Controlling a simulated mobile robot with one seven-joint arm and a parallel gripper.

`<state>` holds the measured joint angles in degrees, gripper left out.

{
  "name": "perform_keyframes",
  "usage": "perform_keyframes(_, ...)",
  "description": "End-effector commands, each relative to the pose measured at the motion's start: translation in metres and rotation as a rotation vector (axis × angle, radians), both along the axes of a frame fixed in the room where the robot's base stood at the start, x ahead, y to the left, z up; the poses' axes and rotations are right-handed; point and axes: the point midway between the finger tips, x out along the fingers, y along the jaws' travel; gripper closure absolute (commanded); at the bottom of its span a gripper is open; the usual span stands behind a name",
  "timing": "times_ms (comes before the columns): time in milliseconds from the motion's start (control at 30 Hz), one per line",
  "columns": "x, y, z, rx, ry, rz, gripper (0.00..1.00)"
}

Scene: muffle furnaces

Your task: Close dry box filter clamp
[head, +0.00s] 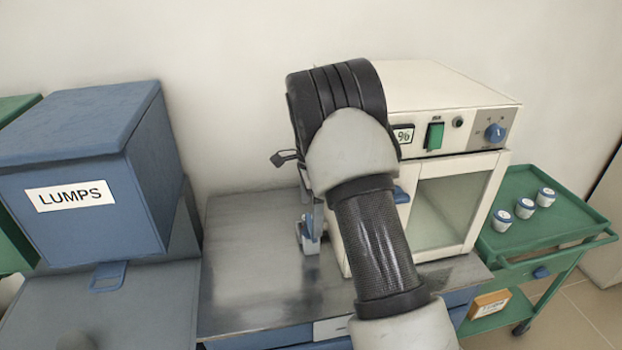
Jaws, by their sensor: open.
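The dry box (440,85) is a cream cabinet with a glass-fronted door, a % display, a green switch and a blue knob. It stands on a metal-topped bench. My arm (375,235) rises in front of its left part and hides much of its left side. A small grey and blue fitting (308,236) shows at the box's left side, just left of my arm. A small dark lever-like part (284,158) sticks out left of my wrist. I cannot tell which is the filter clamp, or its state.
A blue bin labelled LUMPS (75,190) stands at the left. The metal bench top (245,260) is bare between bin and dry box. A green trolley (545,225) at the right carries three small white, blue-rimmed pots (524,208) and an orange box (490,304) below.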

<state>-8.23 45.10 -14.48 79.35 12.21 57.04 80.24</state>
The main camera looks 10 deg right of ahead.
Motion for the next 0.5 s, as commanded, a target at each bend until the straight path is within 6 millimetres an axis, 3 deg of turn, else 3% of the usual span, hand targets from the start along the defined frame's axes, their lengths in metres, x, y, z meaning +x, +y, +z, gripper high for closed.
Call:
perform_keyframes(33, 0.001, 0.0, 0.015, 0.0, -0.005, 0.0, 0.0)
perform_keyframes(300, 0.001, 0.0, 0.082, -0.001, -0.004, 0.0, 0.0)
perform_keyframes(500, 0.0, 0.0, 0.118, -0.001, -0.002, 0.001, 0.0)
